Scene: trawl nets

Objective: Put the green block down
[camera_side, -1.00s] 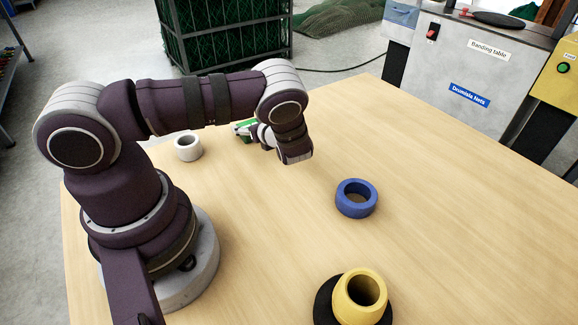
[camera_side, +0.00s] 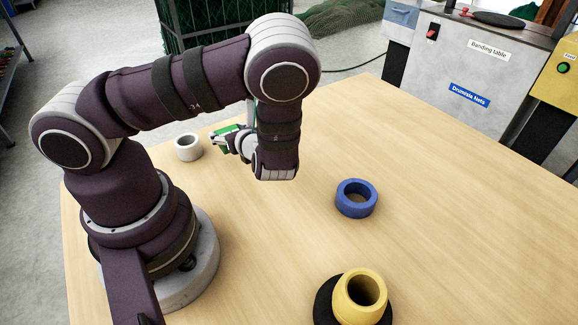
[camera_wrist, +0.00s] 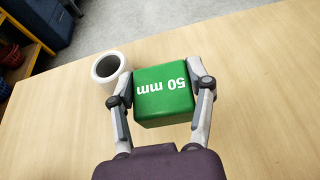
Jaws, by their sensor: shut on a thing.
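The green block (camera_wrist: 164,98), marked "50 mm", is between the two fingers of my gripper (camera_wrist: 163,92) in the wrist view. The fingers are shut on its left and right sides. In the side view the green block (camera_side: 226,138) shows only in part, with my gripper (camera_side: 232,141) and arm partly covering it. It is near the far left part of the table; I cannot tell whether its underside touches the tabletop.
A white ring (camera_side: 188,148) stands close to the left of the block. A blue ring (camera_side: 356,198) lies mid-table. A yellow ring-shaped piece (camera_side: 360,296) stands on a black disc (camera_side: 324,302) at the front. The table's right side (camera_side: 460,215) is clear.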

